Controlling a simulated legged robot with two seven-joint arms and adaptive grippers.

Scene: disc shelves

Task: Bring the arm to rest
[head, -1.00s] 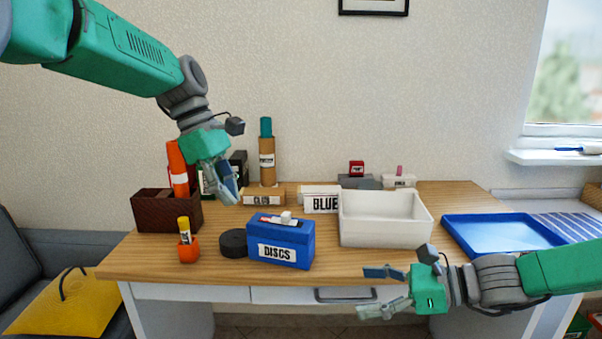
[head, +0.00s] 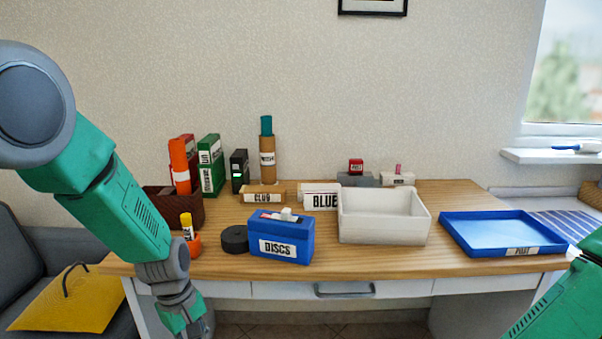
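My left arm comes in from the left and hangs down in front of the desk's left end. My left gripper (head: 195,328) is at the bottom edge, mostly cut off and foreshortened, so its fingers cannot be made out. My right arm shows only as a green link at the lower right corner; its gripper is out of view. The blue DISCS box (head: 282,240) stands upright near the front of the desk, with a small white piece on its top. Nothing on the desk is touched by my arms, as far as I can see.
The wooden desk (head: 370,265) holds a white bin (head: 385,229), a blue tray (head: 500,232), a black disc stack (head: 234,240), an orange cup (head: 193,244) and a brown box (head: 178,208). Labelled boxes stand at the back. The desk's front middle is clear.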

